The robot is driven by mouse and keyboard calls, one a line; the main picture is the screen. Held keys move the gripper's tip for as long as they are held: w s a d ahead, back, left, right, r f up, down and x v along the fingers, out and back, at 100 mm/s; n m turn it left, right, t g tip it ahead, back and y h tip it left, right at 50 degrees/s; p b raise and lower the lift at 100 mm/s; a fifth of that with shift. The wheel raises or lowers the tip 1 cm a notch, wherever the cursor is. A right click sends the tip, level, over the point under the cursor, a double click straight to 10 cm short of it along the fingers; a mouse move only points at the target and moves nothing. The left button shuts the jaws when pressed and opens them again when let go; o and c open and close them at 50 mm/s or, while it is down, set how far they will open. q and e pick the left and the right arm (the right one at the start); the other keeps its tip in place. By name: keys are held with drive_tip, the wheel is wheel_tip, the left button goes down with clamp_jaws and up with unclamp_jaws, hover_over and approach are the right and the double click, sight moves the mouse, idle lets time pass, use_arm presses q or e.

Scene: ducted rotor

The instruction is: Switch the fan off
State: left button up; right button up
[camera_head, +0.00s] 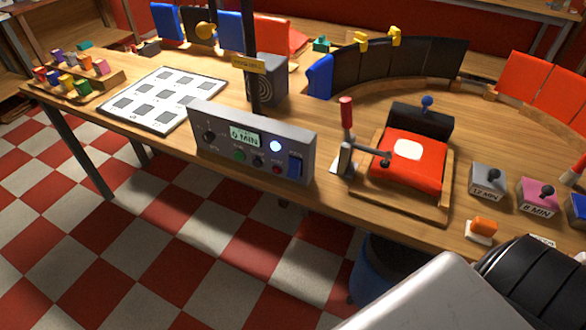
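A grey box with a round ringed grille (266,88), which looks like the fan, stands on the table behind a dark post. Whether anything turns inside it is too small to tell. In front of it is a grey control panel (218,152) with a dial, a display reading "0 MIN", several small buttons, a lit whitish-blue lamp (275,147) and a blue rocker switch (295,166) at its right end. I cannot tell the rocker's position. Neither gripper is in view; a grey and black part, apparently my arm, fills the lower right corner.
A red press-like block (411,158) in a wooden frame and an upright red-handled lever (346,130) stand right of the panel. Labelled lever boxes (487,182) are farther right. A gridded white board (163,99) lies left. A blue bin (380,270) is below the table edge.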

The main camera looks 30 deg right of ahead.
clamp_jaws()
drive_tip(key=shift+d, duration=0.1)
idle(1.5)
